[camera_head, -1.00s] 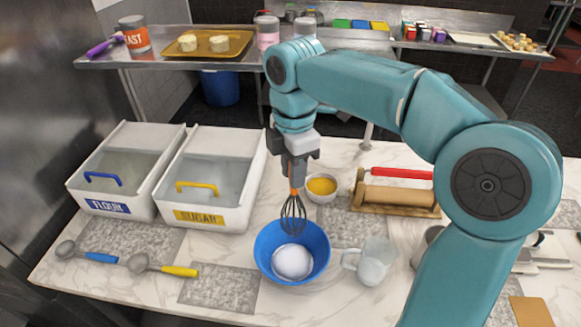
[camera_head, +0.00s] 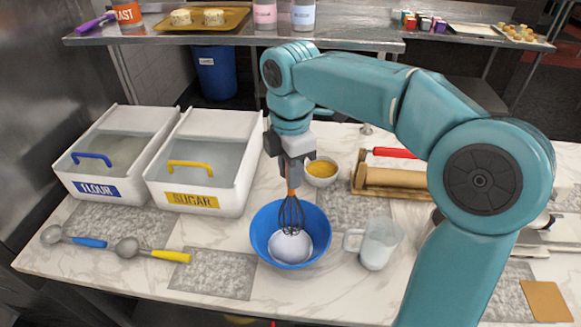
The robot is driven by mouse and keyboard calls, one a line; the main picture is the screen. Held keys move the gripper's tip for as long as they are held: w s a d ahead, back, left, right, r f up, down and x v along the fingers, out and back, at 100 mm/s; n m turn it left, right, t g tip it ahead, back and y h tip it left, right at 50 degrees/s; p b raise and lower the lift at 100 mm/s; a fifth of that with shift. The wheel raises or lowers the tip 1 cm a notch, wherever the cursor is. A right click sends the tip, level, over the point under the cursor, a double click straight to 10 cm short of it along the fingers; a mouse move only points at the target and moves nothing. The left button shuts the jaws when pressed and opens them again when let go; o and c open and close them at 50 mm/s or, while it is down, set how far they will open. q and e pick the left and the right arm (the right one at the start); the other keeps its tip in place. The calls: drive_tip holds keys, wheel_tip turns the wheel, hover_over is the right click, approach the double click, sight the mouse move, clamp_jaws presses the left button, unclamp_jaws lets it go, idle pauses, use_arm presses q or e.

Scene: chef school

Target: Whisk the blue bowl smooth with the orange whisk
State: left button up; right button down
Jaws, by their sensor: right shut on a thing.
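The blue bowl (camera_head: 262,229) stands on the marble counter and holds a white mass (camera_head: 290,247). My right gripper (camera_head: 291,178) is above the bowl, pointing down, shut on the orange whisk (camera_head: 290,212). Only a short orange part of the handle shows below the jaws. The whisk is upright and its wires reach down inside the bowl, at the white mass. Whether the wire tips touch the mass or the bowl's bottom I cannot tell. My left gripper is not in view.
A glass jug (camera_head: 378,245) stands close right of the bowl. A small bowl of yellow stuff (camera_head: 321,172) is behind it, by a rolling pin (camera_head: 399,178). Flour bin (camera_head: 97,190) and sugar bin (camera_head: 193,199) stand left, with blue (camera_head: 90,242) and yellow scoops (camera_head: 170,255) in front.

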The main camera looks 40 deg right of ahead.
sight(291, 194)
drive_tip(key=shift+a+f+b, duration=0.2)
drive_tip(key=shift+f+b, duration=0.35)
drive_tip(key=shift+f, duration=0.35)
wheel_tip(291, 194, down, 2)
drive_tip(key=shift+d+f+b, duration=0.15)
drive_tip(key=shift+f+b, duration=0.05)
drive_tip(key=shift+b, duration=0.6)
drive_tip(key=shift+f+b, duration=0.35)
drive_tip(key=shift+f, duration=0.05)
drive_tip(key=shift+w+f, duration=0.1)
drive_tip(key=shift+f, duration=0.05)
drive_tip(key=shift+s, duration=0.2)
